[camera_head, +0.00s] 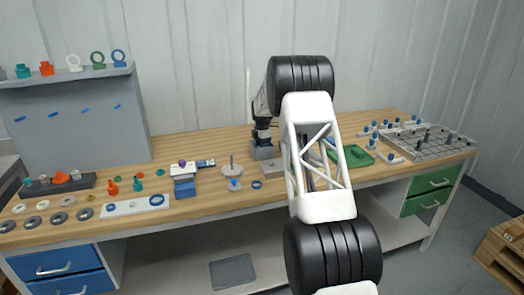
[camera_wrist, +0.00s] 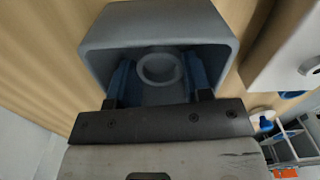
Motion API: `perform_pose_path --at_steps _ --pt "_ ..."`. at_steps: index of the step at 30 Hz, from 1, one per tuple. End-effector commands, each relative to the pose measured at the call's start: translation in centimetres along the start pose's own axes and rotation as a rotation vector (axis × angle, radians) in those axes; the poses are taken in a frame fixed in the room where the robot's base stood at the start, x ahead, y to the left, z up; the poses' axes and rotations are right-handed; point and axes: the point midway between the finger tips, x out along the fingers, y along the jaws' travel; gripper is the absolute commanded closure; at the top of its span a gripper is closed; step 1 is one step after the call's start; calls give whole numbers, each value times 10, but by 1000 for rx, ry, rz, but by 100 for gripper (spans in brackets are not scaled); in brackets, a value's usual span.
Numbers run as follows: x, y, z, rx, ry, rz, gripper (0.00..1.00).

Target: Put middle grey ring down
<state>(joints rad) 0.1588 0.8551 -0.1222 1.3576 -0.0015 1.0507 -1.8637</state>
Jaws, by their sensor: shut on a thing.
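In the wrist view, a pale grey ring (camera_wrist: 160,68) sits between the two blue fingers of my gripper (camera_wrist: 160,82). The fingers touch its left and right sides and are shut on it. Around and beyond the ring is a grey box-like vessel (camera_wrist: 160,15) with a rounded rim. I cannot tell whether the ring touches the vessel. In the head view, my dark gripper (camera_head: 262,137) points down at a small grey block (camera_head: 264,153) on the wooden table. The ring itself is hidden there.
Several loose grey rings (camera_head: 35,220) lie at the table's front left. A white strip (camera_head: 135,206), a blue block (camera_head: 184,188) and a round stand (camera_head: 232,170) are left of my gripper. A green tray (camera_head: 357,156) and a grey grid rack (camera_head: 425,144) stand right.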

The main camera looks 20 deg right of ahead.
Motion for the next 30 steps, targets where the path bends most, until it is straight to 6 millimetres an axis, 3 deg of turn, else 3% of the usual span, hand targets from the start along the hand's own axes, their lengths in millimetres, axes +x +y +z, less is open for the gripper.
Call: perform_pose_path --at_steps 6,21,22,23,30 --pt "22 0 0 0 0 -1 76" --pt "27 0 0 0 0 0 76" --pt "26 0 0 0 0 0 50" --pt "26 0 0 0 0 0 45" --pt "26 0 0 0 0 0 44"
